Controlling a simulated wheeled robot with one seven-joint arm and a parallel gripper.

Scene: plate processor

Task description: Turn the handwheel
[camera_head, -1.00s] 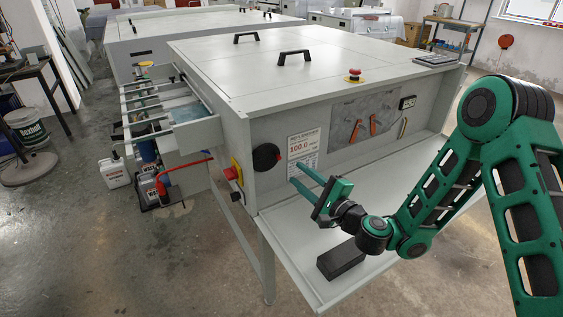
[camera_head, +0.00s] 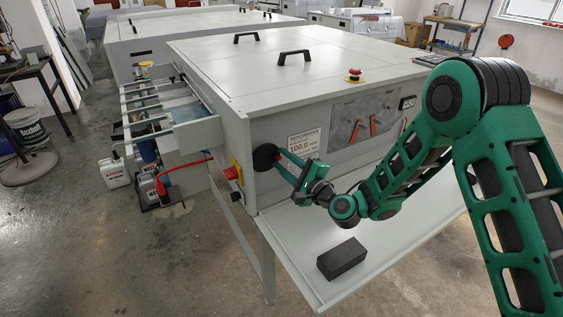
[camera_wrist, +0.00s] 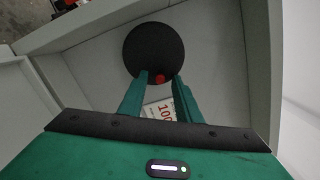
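The handwheel (camera_head: 263,158) is a round black disc on the front panel of the grey plate processor, near its left corner. In the wrist view the handwheel (camera_wrist: 153,45) fills the upper middle, with a small red part (camera_wrist: 160,77) at its lower edge. My gripper (camera_head: 278,159) is at the right side of the handwheel. In the wrist view my gripper (camera_wrist: 160,80) has its two green fingers apart, their tips at the wheel's lower edge. The red part shows between the tips, with gaps beside it. Whether the fingers touch the wheel is unclear.
A black block (camera_head: 342,258) lies on the processor's front shelf (camera_head: 300,265) below my arm. A red and yellow switch (camera_head: 234,173) is on the side left of the handwheel. A label sheet (camera_head: 304,143) is just right of it. A red button (camera_head: 354,75) is on top.

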